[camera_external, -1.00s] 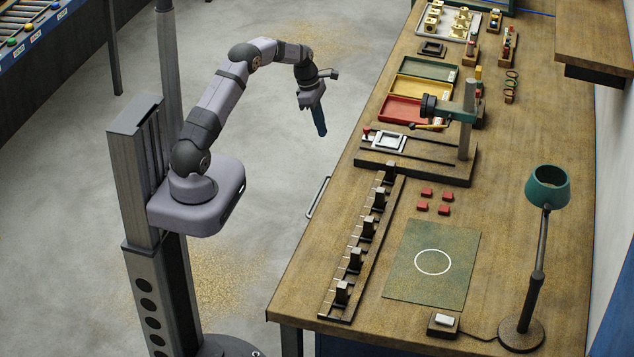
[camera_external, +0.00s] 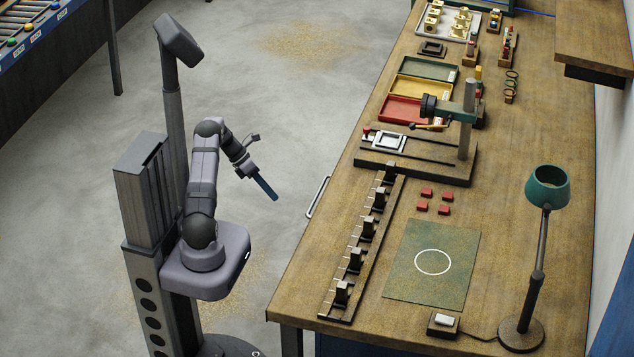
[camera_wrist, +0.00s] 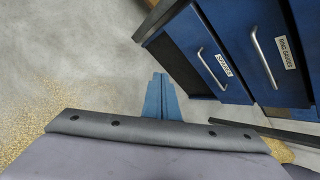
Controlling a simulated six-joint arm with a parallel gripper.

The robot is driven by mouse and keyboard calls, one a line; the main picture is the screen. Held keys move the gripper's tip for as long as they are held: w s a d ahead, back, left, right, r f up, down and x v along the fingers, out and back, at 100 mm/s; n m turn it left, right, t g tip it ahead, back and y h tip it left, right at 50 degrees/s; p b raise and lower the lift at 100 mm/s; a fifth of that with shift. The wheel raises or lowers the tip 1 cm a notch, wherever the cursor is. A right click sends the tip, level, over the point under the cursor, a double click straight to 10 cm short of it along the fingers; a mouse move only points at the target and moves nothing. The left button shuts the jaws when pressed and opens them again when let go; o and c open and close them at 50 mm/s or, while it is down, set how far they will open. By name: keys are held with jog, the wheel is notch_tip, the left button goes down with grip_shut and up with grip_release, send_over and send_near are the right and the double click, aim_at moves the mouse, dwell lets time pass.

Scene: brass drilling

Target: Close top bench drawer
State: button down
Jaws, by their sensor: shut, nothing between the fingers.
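My gripper (camera_external: 266,187) has blue fingers that are shut and empty. In the external view it hangs over the floor left of the bench, pointing down and right, apart from the drawer handle (camera_external: 318,197) at the bench's left edge. In the wrist view the fingertips (camera_wrist: 158,82) show over the floor, left of the blue drawer fronts. The drawer nearest the wooden top has a metal handle (camera_wrist: 212,74) and a small label. A dark area (camera_wrist: 172,62) borders this front; I cannot tell how far the drawer stands out. Its inside is hidden in the external view.
A second blue drawer front (camera_wrist: 268,50), labelled "RING GAUGES", sits beside it in the wrist view. The wooden bench top (camera_external: 350,225) carries a rail with blocks, a small press, trays and a lamp. The floor (camera_external: 290,130) between my arm and the bench is clear.

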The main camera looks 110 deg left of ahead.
jog(key=w+r+m+t, duration=0.4)
jog(key=r+t, duration=0.1)
jog(key=r, duration=0.3)
jog(key=w+r+m+t, duration=0.4)
jog(key=r+t, duration=0.1)
jog(key=r, duration=0.4)
jog(key=shift+w+d+p, duration=0.2)
jog(key=shift+w+p, duration=0.15)
jog(key=shift+p, duration=0.1)
jog(key=shift+w+r, duration=0.1)
jog(key=w+b, duration=0.1)
jog(key=w, duration=1.3)
